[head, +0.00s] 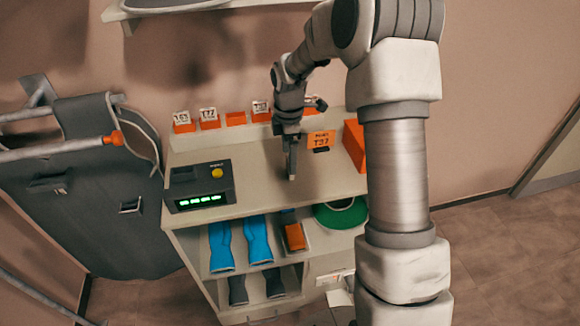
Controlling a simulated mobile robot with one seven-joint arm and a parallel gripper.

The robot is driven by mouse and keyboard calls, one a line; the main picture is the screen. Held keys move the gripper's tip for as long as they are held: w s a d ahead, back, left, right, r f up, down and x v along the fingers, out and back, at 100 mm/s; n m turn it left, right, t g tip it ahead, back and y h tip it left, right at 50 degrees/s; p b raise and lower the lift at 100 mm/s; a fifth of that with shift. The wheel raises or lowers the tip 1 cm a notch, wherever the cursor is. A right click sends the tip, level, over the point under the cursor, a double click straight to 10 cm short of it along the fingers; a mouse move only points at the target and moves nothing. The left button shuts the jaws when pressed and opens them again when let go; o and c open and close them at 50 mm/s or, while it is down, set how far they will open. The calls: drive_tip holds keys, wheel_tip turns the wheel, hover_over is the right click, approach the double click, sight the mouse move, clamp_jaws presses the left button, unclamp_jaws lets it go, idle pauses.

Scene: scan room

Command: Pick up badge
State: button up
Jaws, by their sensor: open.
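No single item is clearly marked as the badge. Several orange holders stand along the back ledge of the shelf unit, some with white numbered cards, such as the left card (181,116) and the card beside it (208,113). An orange card reading T37 (321,139) stands on the top, just right of my gripper (291,172). My gripper points down over the bare middle of the top, with its fingers seen nearly edge-on. It is open, and I see nothing between the fingers. My wrist and forearm hide part of the back ledge.
A dark box with a green display (200,201) and yellow button sits at the top's left. An orange block (354,144) stands at its right. Blue items (221,246), an orange item (294,237) and a green round thing (341,216) lie below. A grey stretcher-like frame (110,215) is left.

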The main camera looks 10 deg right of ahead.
drive_tip(key=shift+d+f, duration=0.1)
drive_tip(key=shift+f, duration=1.9)
clamp_jaws()
drive_tip(key=shift+r, duration=0.15)
drive_tip(key=shift+r, duration=0.25)
drive_tip(key=r, duration=0.4)
drive_tip(key=shift+s+d, duration=0.2)
drive_tip(key=shift+d, duration=0.15)
drive_tip(key=s+d+r, duration=0.6)
drive_tip(key=s+d, duration=0.1)
drive_tip(key=d, duration=0.1)
drive_tip(key=shift+s+r, duration=0.15)
drive_tip(key=shift+s, duration=0.05)
